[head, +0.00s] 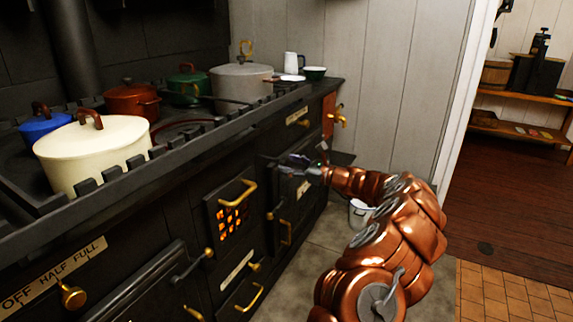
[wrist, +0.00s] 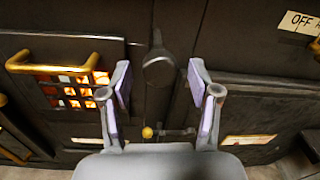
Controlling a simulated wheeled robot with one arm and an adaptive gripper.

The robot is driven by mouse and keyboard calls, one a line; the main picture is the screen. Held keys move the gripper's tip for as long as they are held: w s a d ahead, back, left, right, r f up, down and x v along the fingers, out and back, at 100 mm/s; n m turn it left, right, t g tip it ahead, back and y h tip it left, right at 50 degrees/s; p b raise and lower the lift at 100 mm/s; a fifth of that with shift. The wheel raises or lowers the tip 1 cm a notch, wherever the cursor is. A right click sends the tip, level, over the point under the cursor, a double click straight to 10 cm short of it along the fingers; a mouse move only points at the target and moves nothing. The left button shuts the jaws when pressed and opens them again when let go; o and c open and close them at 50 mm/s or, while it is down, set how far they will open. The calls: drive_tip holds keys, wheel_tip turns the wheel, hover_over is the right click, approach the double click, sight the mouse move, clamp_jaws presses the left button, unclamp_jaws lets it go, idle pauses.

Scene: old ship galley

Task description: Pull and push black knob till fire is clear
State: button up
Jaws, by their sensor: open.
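A dark round knob (wrist: 159,70) stands out from the stove front in the wrist view, with a dark upright piece above it. It lies between and beyond the two fingers of my gripper (wrist: 158,82), which are spread open and empty. I cannot tell the exact gap. The fire (wrist: 70,92) glows orange behind a barred grate left of the knob. In the head view the fire also glows behind the grate (head: 232,216). There my gripper (head: 297,165) is in front of the stove, right of the grate, and my arm partly hides the stove.
A brass handle (head: 238,194) crosses the grate door. Pots, including a cream one (head: 95,157) and a grey one (head: 241,88), stand on the stove top (head: 180,160). A white bucket (head: 360,214) is on the floor behind my arm. Tiled floor (head: 510,298) at right is clear.

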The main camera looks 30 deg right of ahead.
drive_tip(key=v, duration=1)
drive_tip(key=shift+s, duration=0.25)
drive_tip(key=shift+s+d+r, duration=0.1)
drive_tip(key=shift+r, duration=0.25)
drive_tip(key=c, duration=0.4)
drive_tip(key=shift+m+g+h, duration=0.3)
drive_tip(key=shift+g+h, duration=0.2)
drive_tip(key=shift+g, duration=0.1)
drive_tip(key=r, duration=0.1)
drive_tip(key=s+r+p, duration=0.1)
drive_tip(key=s+r, duration=0.1)
drive_tip(key=r, duration=0.1)
drive_tip(key=shift+d+r, duration=0.1)
drive_tip(key=shift+d, duration=0.1)
drive_tip(key=c, duration=0.6)
drive_tip(key=shift+s+m+p, duration=0.3)
drive_tip(key=shift+s, duration=0.1)
clamp_jaws()
drive_tip(key=shift+m+g+h, duration=0.6)
drive_tip(key=shift+g+h, duration=0.1)
drive_tip(key=b+x, duration=0.1)
drive_tip(key=x, duration=0.3)
drive_tip(key=b+x, duration=0.1)
drive_tip(key=x, duration=0.3)
drive_tip(key=b+x, duration=0.1)
drive_tip(key=x, duration=0.3)
drive_tip(key=shift+s+a+f, duration=0.1)
drive_tip(key=shift+s+f, duration=0.1)
drive_tip(key=shift+f, duration=0.1)
